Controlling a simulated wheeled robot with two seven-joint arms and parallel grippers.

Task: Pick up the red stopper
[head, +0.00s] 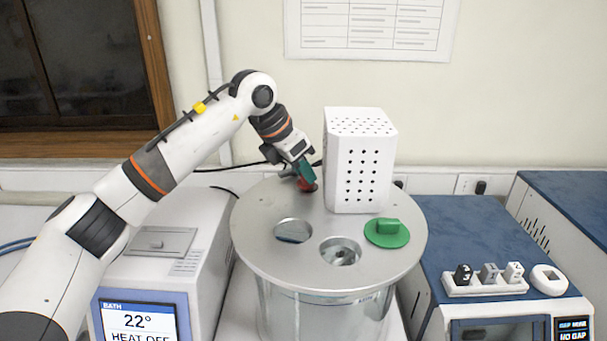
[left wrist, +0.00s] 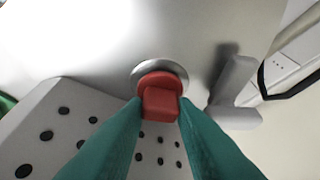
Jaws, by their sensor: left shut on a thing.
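The red stopper (head: 308,186) is at the back of the round metal lid (head: 262,205), left of the white perforated box. In the left wrist view the red stopper (left wrist: 160,97) shows its grip block between two teal fingers, with a metal ring around its base. My left gripper (head: 305,175) reaches down to it from above and is shut on its grip. I cannot tell whether the stopper is seated in its hole or slightly raised. My right gripper is not in view.
The white perforated box (head: 359,160) stands close to the right of my left gripper. A grey handle-like part (left wrist: 234,95) is beside the red stopper. A blue-topped instrument (head: 470,235) stands at right.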

